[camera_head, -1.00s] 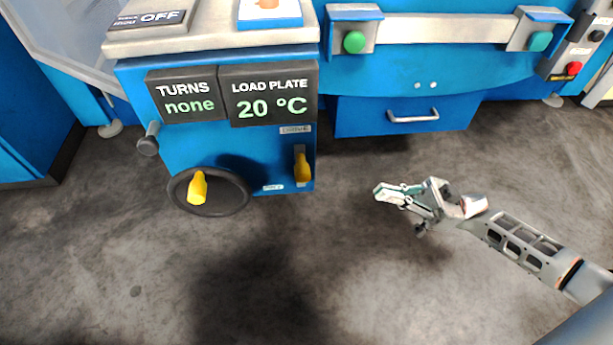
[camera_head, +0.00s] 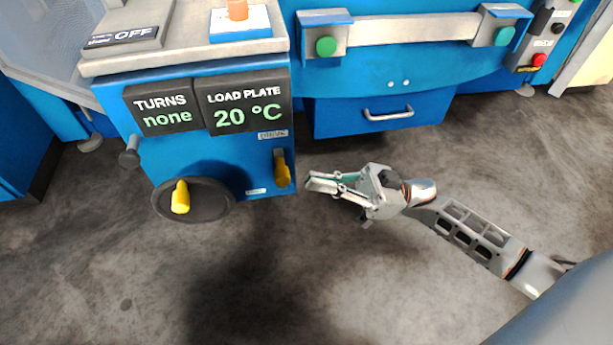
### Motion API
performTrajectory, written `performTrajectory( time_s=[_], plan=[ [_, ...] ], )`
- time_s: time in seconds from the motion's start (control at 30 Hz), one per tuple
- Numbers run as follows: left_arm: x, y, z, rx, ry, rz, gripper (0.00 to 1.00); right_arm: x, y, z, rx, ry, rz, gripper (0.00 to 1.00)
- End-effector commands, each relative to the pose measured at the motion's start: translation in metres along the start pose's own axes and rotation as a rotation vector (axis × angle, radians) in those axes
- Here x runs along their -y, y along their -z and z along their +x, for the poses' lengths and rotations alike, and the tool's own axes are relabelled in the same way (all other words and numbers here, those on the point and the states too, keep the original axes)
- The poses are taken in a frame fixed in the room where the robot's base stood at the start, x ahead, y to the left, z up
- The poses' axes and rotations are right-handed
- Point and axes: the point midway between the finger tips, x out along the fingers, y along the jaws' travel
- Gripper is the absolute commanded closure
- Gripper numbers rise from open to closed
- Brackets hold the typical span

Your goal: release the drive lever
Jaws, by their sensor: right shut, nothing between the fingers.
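The drive lever (camera_head: 282,170) is a yellow handle hanging down in a slot on the front of the blue machine, at its right edge, under a small "DRIVE" label (camera_head: 272,134). My right gripper (camera_head: 309,184) is shut and empty. Its fingertips point left at the lever, a little to its right and apart from it in the picture. How far it is in depth I cannot tell. My left gripper is not in view.
A black handwheel (camera_head: 218,207) with a yellow knob (camera_head: 180,197) sits left of the lever. Displays above read "TURNS none" (camera_head: 163,109) and "LOAD PLATE 20 °C" (camera_head: 248,106). A blue drawer (camera_head: 340,118) stands behind my gripper. The grey floor (camera_head: 400,300) in front is clear.

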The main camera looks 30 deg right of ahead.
Motion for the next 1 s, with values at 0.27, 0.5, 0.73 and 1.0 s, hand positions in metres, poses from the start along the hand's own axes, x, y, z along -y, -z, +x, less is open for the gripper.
performTrajectory(
  time_s=[0.27,0.5,0.73,1.0],
  plan=[
    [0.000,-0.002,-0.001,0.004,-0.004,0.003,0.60,0.000,-0.001,0.027,0.000,0.000,0.001,1.00],
    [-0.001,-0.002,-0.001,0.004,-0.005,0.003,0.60,0.000,-0.001,0.030,0.001,0.000,0.001,1.00],
    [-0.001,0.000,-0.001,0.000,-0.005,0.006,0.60,0.000,0.000,0.030,0.004,0.000,0.000,1.00],
    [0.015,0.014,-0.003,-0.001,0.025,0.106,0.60,0.000,0.004,0.035,0.047,0.003,-0.005,1.00]
  ],
)
